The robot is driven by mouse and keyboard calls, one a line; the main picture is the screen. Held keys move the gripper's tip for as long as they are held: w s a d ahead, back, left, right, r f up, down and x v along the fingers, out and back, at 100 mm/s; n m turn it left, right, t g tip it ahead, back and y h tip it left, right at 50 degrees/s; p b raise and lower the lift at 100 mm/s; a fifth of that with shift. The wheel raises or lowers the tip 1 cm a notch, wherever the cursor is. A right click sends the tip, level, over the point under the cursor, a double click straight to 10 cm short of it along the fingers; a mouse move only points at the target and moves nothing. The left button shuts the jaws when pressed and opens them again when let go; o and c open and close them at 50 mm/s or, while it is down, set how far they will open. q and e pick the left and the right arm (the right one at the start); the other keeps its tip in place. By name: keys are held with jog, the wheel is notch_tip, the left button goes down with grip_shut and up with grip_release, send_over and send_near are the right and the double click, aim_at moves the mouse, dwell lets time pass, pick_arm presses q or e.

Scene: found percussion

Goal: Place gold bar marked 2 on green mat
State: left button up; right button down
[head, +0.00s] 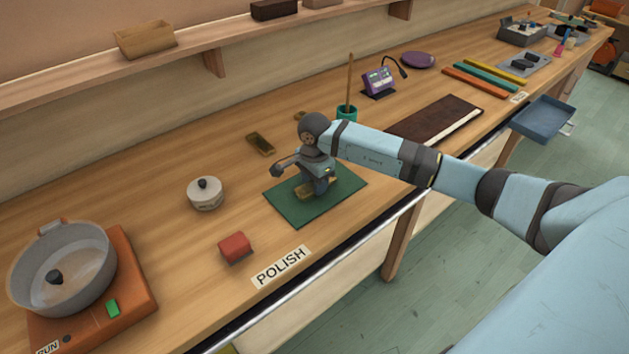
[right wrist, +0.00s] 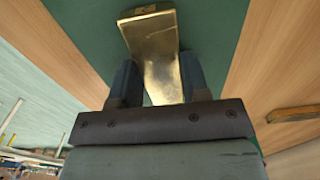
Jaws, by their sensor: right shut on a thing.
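The green mat (head: 289,211) lies on the wooden bench above the POLISH label. My right gripper (head: 318,187) is over the mat and shut on a gold bar (head: 304,191). In the right wrist view the gold bar (right wrist: 153,50) sits between the two fingers (right wrist: 160,85), with the green mat (right wrist: 215,30) behind it. I cannot tell whether the bar touches the mat, and no number on it is readable. Another gold bar (head: 260,144) lies on the bench behind the mat. My left gripper is not in view.
A red block (head: 235,248) and a lidded white pot (head: 205,193) stand left of the mat. A pan (head: 62,268) sits on an orange base at far left. A green cup (head: 347,112) and a dark board (head: 437,119) are behind and right.

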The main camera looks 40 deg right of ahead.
jog(key=c, duration=0.6)
grip_release()
jog(key=shift+r, duration=0.25)
notch_tip(320, 180, up, 12)
jog(key=shift+f+b, duration=0.15)
jog(key=shift+b, duration=0.2)
